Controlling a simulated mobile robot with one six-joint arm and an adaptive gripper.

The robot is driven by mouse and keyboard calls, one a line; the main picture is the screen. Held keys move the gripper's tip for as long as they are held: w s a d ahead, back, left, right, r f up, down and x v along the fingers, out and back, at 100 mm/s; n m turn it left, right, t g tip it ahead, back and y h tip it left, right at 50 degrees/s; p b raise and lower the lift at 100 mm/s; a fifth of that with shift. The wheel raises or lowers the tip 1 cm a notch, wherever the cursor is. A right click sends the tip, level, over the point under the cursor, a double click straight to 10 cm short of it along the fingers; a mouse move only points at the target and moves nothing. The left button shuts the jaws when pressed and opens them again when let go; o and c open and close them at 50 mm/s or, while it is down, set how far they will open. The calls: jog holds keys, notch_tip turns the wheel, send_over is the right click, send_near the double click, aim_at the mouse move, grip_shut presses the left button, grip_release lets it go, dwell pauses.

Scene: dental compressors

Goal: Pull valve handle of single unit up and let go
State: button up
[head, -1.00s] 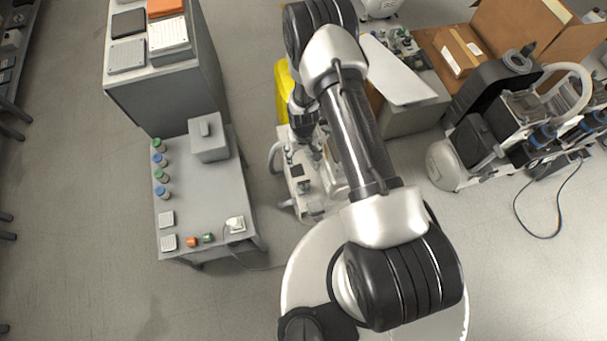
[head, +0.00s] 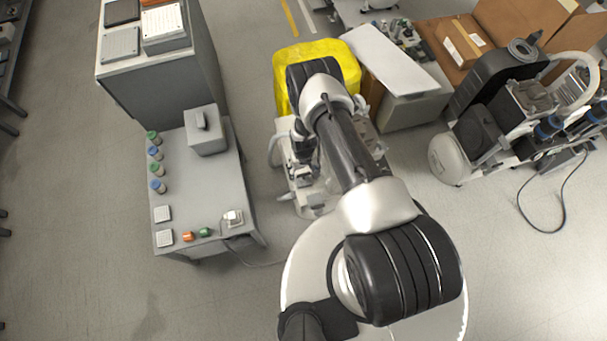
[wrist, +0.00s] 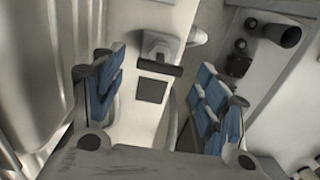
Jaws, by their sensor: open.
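The single unit (head: 312,200) is a pale compressor on the floor, partly hidden under my arm in the head view. In the wrist view its white panel (wrist: 178,30) carries a grey fitting with a dark crossbar (wrist: 158,68), which looks like the valve handle. A dark square (wrist: 152,90) lies just below it. My gripper (wrist: 160,78) is open, with one blue-padded finger on each side of the handle in the picture. I see no contact; the depth gap cannot be told. In the head view the handle cannot be made out.
A grey bench (head: 200,180) with knobs and a box stands left of the unit. A yellow bin (head: 330,52) is close behind it. A larger black-and-white compressor (head: 470,150) is at right, with a cable on the floor. Dark knobs (wrist: 262,35) flank the right finger.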

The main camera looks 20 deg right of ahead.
aim_at(303, 174)
jog(key=shift+f, duration=1.15)
jog(key=shift+c, duration=0.4)
jog(key=c, duration=1.4)
jog(key=shift+r, duration=0.9)
jog(key=shift+c, duration=0.2)
jog(key=o, duration=1.5)
notch_tip(303, 174, up, 12)
jog(key=shift+f, duration=0.1)
